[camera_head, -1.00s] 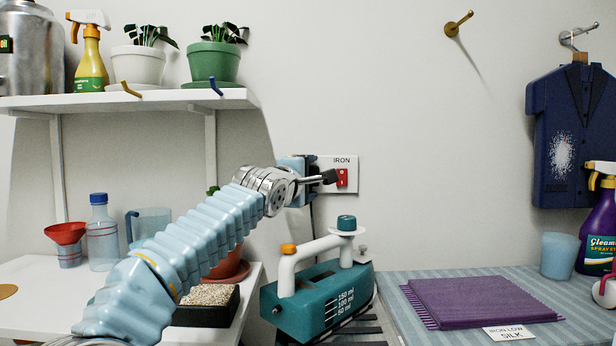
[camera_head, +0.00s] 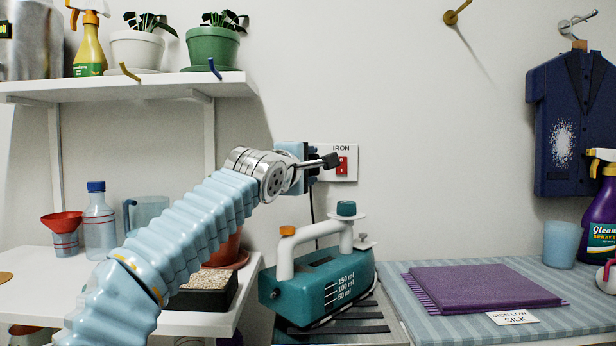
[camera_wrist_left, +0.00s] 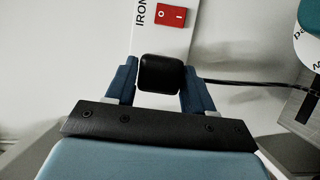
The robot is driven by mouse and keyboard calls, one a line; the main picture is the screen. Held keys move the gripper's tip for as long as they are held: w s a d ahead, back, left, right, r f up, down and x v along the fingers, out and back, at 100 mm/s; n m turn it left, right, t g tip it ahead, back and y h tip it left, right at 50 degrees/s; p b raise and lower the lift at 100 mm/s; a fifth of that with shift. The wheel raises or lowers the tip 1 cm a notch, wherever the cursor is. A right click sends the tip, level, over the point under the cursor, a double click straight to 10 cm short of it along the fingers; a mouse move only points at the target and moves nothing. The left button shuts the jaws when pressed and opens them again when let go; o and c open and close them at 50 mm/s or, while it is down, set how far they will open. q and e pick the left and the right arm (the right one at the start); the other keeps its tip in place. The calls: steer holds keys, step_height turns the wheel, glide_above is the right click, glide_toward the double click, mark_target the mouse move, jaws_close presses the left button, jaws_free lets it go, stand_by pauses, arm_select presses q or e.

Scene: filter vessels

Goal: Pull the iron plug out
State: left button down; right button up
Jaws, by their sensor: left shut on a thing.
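The iron's black plug (camera_wrist_left: 160,73) sits between the two blue fingers of my left gripper (camera_wrist_left: 157,82) in the left wrist view, and the fingers are shut on it. A black cord (camera_wrist_left: 245,83) runs off to the right there. The plug overlaps the white wall plate marked IRON (camera_wrist_left: 158,38), beside the red switch (camera_wrist_left: 171,15). I cannot tell whether its prongs are in the socket. My right gripper is not in view.
A teal iron (camera_head: 315,290) with a white handle stands below the plate. Right of it is a striped board (camera_head: 400,300) with folded purple cloth (camera_head: 485,287). A shelf (camera_head: 130,88) with plants is at upper left.

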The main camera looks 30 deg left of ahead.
arm_select(q)
steer(key=shift+d+f, duration=0.1)
steer(key=shift+f, duration=0.05)
steer(key=c, duration=0.9)
jaws_free()
steer(key=o, duration=0.4)
steer(key=shift+s, duration=0.15)
steer(key=shift+s+d+b, duration=0.35)
steer(key=shift+s+b, duration=0.25)
steer(key=shift+s, duration=1.65)
steer(key=shift+s+d+b, duration=0.4)
steer(key=shift+s+b, duration=0.2)
steer(key=shift+s, duration=1.7)
steer(key=shift+s+d+b, duration=0.35)
steer(key=shift+s+b, duration=0.25)
steer(key=shift+s, duration=1.65)
